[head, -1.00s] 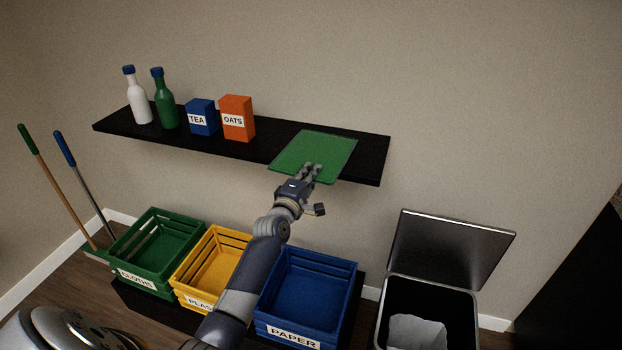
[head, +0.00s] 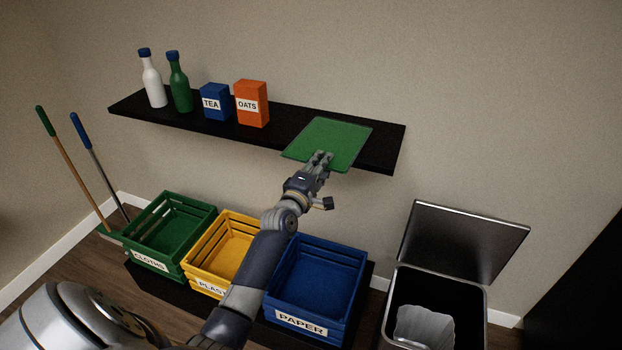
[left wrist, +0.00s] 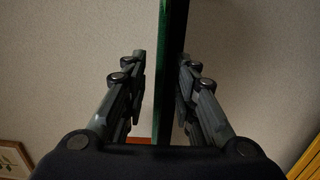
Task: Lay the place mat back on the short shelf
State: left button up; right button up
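The green place mat (head: 335,135) lies flat over the right part of the black shelf (head: 385,147), its front edge jutting past the shelf's front. I cannot tell whether its whole underside touches the shelf. My left gripper (head: 321,158) is at the mat's front edge, with the fingers around that edge. In the left wrist view the mat (left wrist: 172,70) shows edge-on between the fingers (left wrist: 162,75). A gap shows between the left finger and the mat, so the gripper looks partly open. My right gripper is not in view.
A white bottle (head: 153,82), green bottle (head: 180,85), TEA box (head: 214,101) and OATS box (head: 251,103) stand left of the mat. Below are green (head: 150,262), yellow (head: 203,283) and blue (head: 302,322) crates, and an open bin (head: 470,240) at right.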

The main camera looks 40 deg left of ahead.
pick_arm(q)
jog(key=s+d+b, duration=0.1)
jog(key=s+d, duration=0.1)
jog(key=s, duration=0.7)
jog(key=s+d+f+m+g+h, duration=0.1)
jog(key=s+d+f+m+g, duration=0.25)
jog(key=f, duration=0.85)
jog(key=s+d+f+m+g+h, duration=0.1)
jog(key=s+d+f+m+g, duration=0.2)
jog(key=f, duration=0.9)
jog(key=s+d+f+m+g+h, duration=0.1)
jog(key=s+d+f+m+g, duration=0.2)
jog(key=f, duration=0.9)
jog(key=s+d+f+m+g, duration=0.2)
jog(key=s+f+m, duration=0.1)
jog(key=s+f, duration=0.6)
jog(key=s+d+f+m+g, duration=0.1)
jog(key=s+d+f+m, duration=0.25)
jog(key=s+f, duration=0.6)
jog(key=s+f+m+g, duration=0.2)
jog(key=s+m, duration=0.1)
jog(key=s, duration=0.8)
jog(key=s+f+m+g, duration=0.1)
jog(key=s+m+g, duration=0.1)
jog(key=s, duration=0.9)
jog(key=shift+s+f+m, duration=0.4)
jog(key=shift+m, duration=0.4)
jog(key=shift+s, duration=0.1)
